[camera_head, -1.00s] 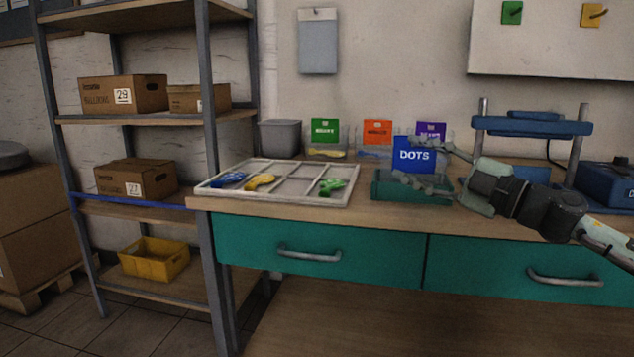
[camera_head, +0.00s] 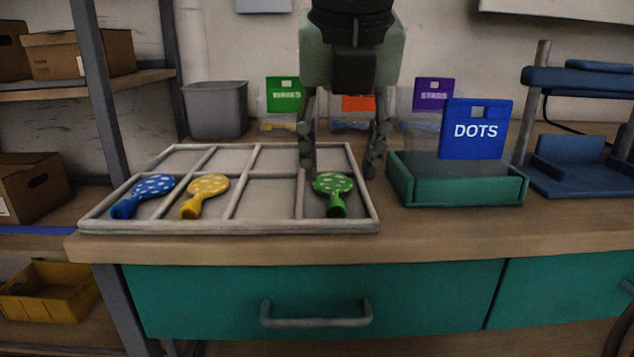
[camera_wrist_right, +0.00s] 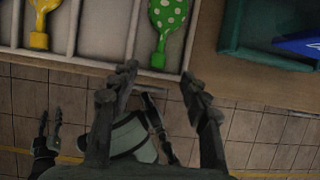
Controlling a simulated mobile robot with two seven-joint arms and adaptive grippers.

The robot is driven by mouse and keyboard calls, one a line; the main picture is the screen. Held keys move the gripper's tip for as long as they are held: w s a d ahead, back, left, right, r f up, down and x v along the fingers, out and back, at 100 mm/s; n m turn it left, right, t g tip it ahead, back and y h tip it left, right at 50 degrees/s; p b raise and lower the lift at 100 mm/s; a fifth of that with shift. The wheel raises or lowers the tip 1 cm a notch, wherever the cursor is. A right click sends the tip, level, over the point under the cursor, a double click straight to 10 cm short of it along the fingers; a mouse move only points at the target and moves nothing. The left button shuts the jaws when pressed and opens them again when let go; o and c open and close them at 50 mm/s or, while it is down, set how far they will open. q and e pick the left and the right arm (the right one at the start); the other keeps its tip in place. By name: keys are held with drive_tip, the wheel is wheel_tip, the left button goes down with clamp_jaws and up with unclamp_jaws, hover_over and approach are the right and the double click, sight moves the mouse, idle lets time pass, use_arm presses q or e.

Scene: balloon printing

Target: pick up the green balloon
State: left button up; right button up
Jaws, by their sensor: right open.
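The green balloon with white dots (camera_head: 334,190) lies in the front right compartment of the white divided tray (camera_head: 228,228). My right gripper (camera_head: 341,170) is open and points down above the far end of the balloon in the head view, its fingers on either side. In the right wrist view the balloon (camera_wrist_right: 167,18) is at the top, beyond the open right fingertips (camera_wrist_right: 159,78), with nothing between them. What seems to be my left gripper (camera_wrist_right: 48,130) shows small at the lower left of the wrist view, fingers apart, far from the tray.
Blue (camera_head: 146,194) and yellow (camera_head: 205,194) dotted balloons lie in other front compartments. A green box (camera_head: 455,190) with a blue DOTS card (camera_head: 476,130) stands just right of the tray. A grey bin (camera_head: 217,110) stands behind. The wooden table edge (camera_head: 300,248) is in front.

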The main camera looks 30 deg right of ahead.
sight(336, 199)
drive_tip(key=shift+x, duration=1)
drive_tip(key=x, duration=0.5)
drive_tip(key=shift+w, duration=0.15)
drive_tip(key=shift+c, duration=0.5)
drive_tip(key=c, duration=0.7)
